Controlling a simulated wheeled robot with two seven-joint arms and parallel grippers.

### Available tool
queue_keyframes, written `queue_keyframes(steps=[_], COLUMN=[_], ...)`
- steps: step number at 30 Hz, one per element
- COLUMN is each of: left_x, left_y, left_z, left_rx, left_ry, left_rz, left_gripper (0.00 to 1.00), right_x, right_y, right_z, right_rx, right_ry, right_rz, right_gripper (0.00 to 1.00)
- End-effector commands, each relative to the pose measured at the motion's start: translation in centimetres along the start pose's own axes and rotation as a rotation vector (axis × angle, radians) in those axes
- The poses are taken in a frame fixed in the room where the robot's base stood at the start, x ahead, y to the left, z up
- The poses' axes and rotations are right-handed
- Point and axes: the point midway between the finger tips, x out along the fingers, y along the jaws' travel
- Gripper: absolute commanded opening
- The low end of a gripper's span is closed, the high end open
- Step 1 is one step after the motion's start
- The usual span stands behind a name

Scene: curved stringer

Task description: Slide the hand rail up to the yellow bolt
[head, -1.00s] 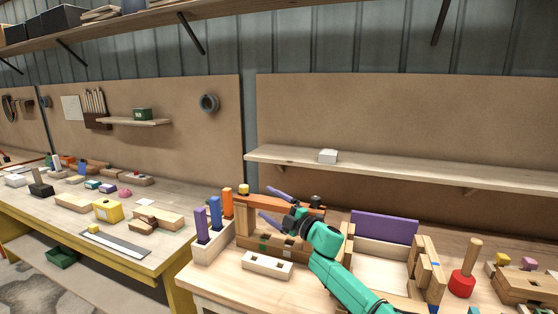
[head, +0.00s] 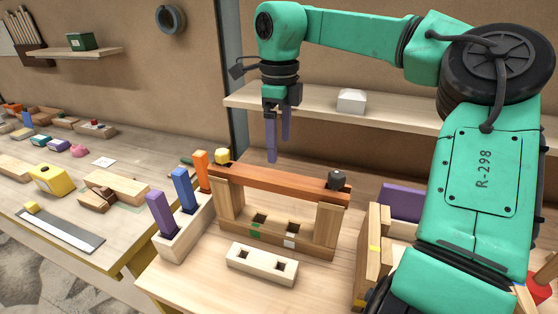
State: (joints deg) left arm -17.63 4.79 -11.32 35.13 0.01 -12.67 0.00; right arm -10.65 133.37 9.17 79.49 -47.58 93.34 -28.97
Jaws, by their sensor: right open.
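The hand rail (head: 275,182) is an orange-brown wooden bar lying across the tops of two wooden posts. The yellow bolt (head: 222,156) stands at the rail's left end. A dark bolt (head: 338,180) stands near its right end. My right gripper (head: 279,147) has purple fingers pointing down. It is open and empty, in the picture above the middle of the rail and apart from it. My left gripper is not in view.
A light block with two square holes (head: 262,264) lies in front of the posts. A holder with purple, blue and orange pegs (head: 182,228) stands to the left. Wooden pieces (head: 373,250) stand to the right. A shelf with a white box (head: 351,101) is behind.

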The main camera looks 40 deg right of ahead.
Motion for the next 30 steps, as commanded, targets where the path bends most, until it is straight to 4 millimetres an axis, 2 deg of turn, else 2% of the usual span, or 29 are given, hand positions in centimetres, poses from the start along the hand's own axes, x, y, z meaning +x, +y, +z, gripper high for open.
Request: queue_keyframes(steps=[5,9,12,16,22,23,24,29,30], left_x=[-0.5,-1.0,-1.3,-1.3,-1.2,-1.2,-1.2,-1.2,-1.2], left_y=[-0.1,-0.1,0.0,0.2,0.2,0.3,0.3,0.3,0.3], left_z=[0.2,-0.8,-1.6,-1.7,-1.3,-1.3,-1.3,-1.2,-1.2], left_rx=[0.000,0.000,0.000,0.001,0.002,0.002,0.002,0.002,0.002], left_ry=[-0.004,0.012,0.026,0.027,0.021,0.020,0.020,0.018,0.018], left_rz=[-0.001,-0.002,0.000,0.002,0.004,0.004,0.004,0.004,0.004], left_gripper=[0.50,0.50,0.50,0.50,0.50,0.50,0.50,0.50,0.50], right_x=[4.5,7.6,9.1,10.1,10.2,10.2,10.2,10.2,10.2], right_y=[0.1,0.1,0.0,0.1,0.0,0.0,0.0,0.0,0.0], right_z=[0.0,0.0,0.0,0.1,0.1,0.1,0.1,0.1,0.1], right_rx=[-0.001,0.000,0.001,0.001,0.002,0.002,0.002,0.002,0.002], right_ry=[0.001,-0.001,-0.002,-0.004,-0.004,-0.004,-0.004,-0.004,-0.004], right_rz=[0.006,0.006,0.003,0.002,0.001,0.001,0.001,0.001,0.001], right_gripper=[0.97,0.97,0.97,0.97,0.97,0.94,0.78,0.17,0.02])
